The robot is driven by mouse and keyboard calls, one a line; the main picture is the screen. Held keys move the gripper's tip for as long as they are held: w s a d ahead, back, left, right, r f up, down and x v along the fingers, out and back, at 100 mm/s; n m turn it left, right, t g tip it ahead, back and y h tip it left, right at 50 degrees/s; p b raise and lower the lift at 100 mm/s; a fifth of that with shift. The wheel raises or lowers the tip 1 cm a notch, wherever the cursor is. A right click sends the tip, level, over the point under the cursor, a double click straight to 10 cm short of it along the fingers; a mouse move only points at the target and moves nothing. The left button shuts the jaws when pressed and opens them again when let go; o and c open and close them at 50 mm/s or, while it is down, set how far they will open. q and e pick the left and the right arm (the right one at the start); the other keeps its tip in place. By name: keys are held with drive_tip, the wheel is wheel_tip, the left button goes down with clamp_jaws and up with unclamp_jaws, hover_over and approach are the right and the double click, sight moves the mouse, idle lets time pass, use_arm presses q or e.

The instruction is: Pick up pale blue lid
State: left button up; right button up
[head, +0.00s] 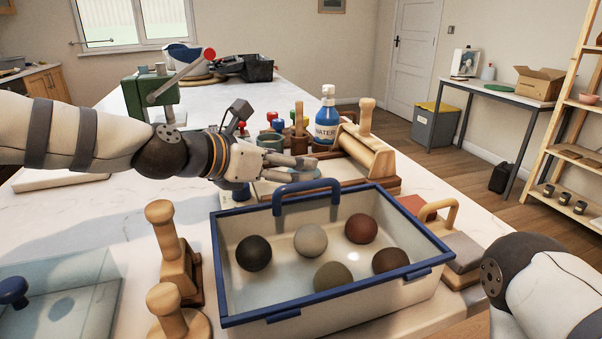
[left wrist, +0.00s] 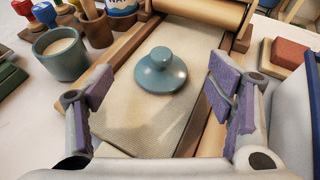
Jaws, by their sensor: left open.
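The pale blue lid (left wrist: 160,74) is a round disc with a knob on top. In the left wrist view it lies flat, knob up, on the canvas-covered board (left wrist: 135,118). My left gripper (left wrist: 158,92) is open and empty, with its purple-padded fingers spread on either side of the picture and the lid between and beyond them, untouched. In the head view my left gripper (head: 290,172) is low over the board behind the clear bin; the lid is hard to make out there. My right arm shows at the lower right, its gripper out of frame.
The blue-rimmed bin (head: 222,262) holds several clay balls, its handle standing near my left gripper. A wooden roller (head: 365,150), the water bottle (head: 326,115) and a grey-green cup (left wrist: 60,55) stand close behind. Wooden stamps (head: 175,255) are at left.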

use_arm(q)
drive_tip(key=x, duration=0.5)
drive_tip(key=shift+w+d+r+b, duration=0.1)
drive_tip(key=shift+d+r+b, duration=0.1)
drive_tip(key=shift+b, duration=0.1)
drive_tip(key=shift+r, duration=0.1)
clamp_jaws()
